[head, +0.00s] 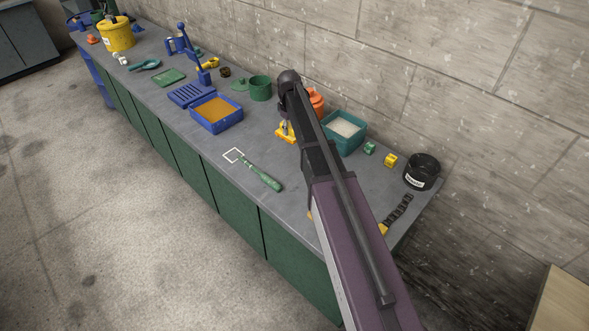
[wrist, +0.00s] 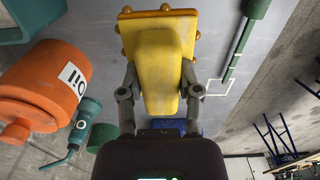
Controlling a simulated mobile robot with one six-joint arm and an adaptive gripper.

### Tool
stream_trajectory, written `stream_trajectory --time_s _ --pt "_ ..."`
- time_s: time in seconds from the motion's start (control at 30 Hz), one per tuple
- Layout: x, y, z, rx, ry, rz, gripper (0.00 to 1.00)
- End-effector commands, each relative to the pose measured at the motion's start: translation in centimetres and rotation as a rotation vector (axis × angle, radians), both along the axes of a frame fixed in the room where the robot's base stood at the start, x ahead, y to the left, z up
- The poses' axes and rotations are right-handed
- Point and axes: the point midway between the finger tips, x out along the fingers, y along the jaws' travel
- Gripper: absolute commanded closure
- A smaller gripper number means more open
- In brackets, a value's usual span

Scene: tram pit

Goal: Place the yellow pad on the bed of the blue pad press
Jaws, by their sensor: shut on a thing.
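My gripper (wrist: 160,88) is shut on the yellow pad (wrist: 160,62), with one finger on each side of it. Behind the pad in the wrist view is a wider yellow piece with orange knobs (wrist: 127,27); I cannot tell whether the pad touches it. In the head view yellow shows at my gripper (head: 286,128), mostly hidden by my arm, beside the orange can. A blue fixture with a long lever (head: 203,75), which looks like the blue pad press, stands farther back on the bench by a slatted blue plate (head: 191,95). Its bed is not clear.
A blue tray with orange contents (head: 216,113) lies left of my gripper. An orange oil can (wrist: 45,85) and a teal bin (head: 343,131) are close by. A green-handled tool (head: 263,177) lies near the front edge.

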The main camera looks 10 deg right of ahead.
Motion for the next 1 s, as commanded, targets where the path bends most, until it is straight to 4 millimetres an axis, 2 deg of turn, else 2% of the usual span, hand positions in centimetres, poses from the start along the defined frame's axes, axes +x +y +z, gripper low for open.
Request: stream_trajectory --time_s 0.27,0.7,0.9,1.0 --pt "-3.5 1.8 -1.3 0.000 0.000 -0.003 1.00" --pt "-14.0 6.5 -4.8 0.000 0.000 -0.024 1.00" --pt "-17.6 7.8 -5.9 0.000 0.000 -0.033 1.00" --pt "-18.6 8.2 -6.1 0.000 0.000 -0.036 1.00"
